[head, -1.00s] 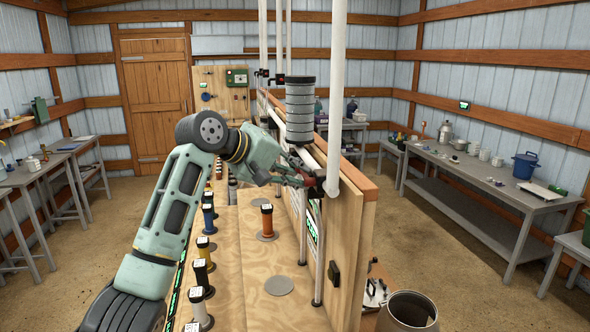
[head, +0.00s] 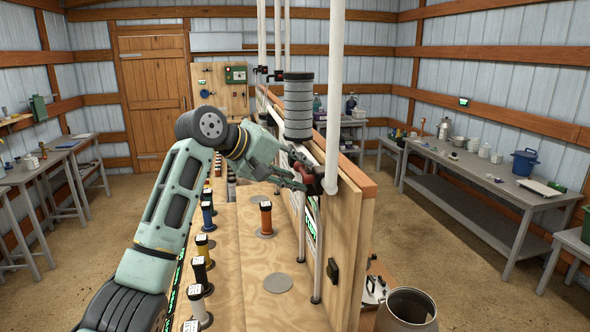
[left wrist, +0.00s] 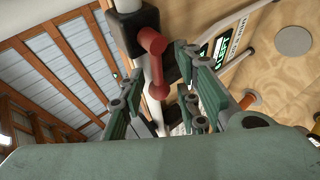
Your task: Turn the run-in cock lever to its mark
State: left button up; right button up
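The run-in cock has a black body (left wrist: 133,28) on a white pipe and a red lever (left wrist: 157,65) with a rounded end. In the head view, the cock (head: 316,184) sits on the near upright pipe at the board's end, and its red lever is partly hidden by my fingers. My left gripper (head: 297,172) is at the lever. In the left wrist view, its green fingers (left wrist: 160,85) are apart, with the lever's end in the gap between them. I cannot tell whether they touch it. My right gripper is out of view.
A stacked grey cylinder (head: 298,106) stands close behind my left gripper. The white pipe (head: 334,90) rises just beside the cock. Spools, one of them orange (head: 266,218), stand on the wooden bench below. A metal can (head: 407,308) is at the front right.

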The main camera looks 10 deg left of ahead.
pick_arm(q)
jog(key=v, duration=1.2)
jog(key=shift+f, duration=0.1)
